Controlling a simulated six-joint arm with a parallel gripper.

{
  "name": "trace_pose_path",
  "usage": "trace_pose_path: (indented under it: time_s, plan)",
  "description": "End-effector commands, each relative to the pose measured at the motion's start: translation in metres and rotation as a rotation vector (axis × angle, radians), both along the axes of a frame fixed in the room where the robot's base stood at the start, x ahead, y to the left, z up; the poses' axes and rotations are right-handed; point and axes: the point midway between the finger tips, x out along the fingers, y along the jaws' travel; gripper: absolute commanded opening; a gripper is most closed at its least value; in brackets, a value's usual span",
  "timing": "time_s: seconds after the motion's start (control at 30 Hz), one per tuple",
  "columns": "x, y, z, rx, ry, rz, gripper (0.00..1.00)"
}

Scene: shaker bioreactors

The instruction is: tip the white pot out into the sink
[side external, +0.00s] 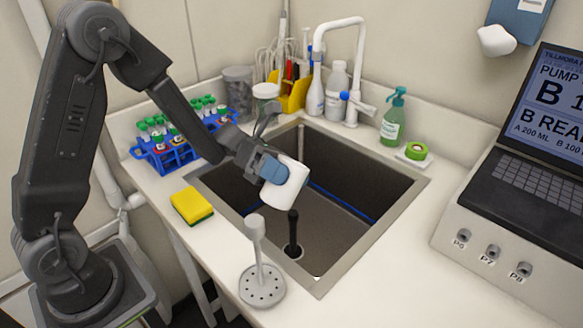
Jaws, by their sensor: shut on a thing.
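The white pot (287,187) is in my gripper (272,172), held above the left part of the sink. My gripper is shut on it, with a blue-grey finger against its side. The sink (345,212) is a dark rectangular basin with a metal rim. A black upright rod (293,230) stands in it near the front, below the pot. No liquid is visible falling from the pot.
A yellow sponge (192,206) and a grey perforated stand (262,288) lie at the sink's left and front. Blue tube racks (170,155) stand behind left. A white faucet (350,25), bottles and a green soap dispenser (394,122) line the back. A laptop-like console (530,150) is at right.

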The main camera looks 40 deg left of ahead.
Motion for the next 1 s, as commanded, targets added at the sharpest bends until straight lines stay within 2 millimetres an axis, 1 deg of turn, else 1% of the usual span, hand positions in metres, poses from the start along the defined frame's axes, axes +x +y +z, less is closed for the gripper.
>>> trace_pose_path:
  time_s: [0.2,0.4,1.0]
  plan:
    - [-0.011,0.0,-0.01,0.0,-0.081,0.0,0.39]
    - [-0.017,0.0,-0.016,-0.001,-0.138,-0.001,0.39]
    - [-0.013,0.0,-0.029,-0.002,-0.491,-0.002,0.39]
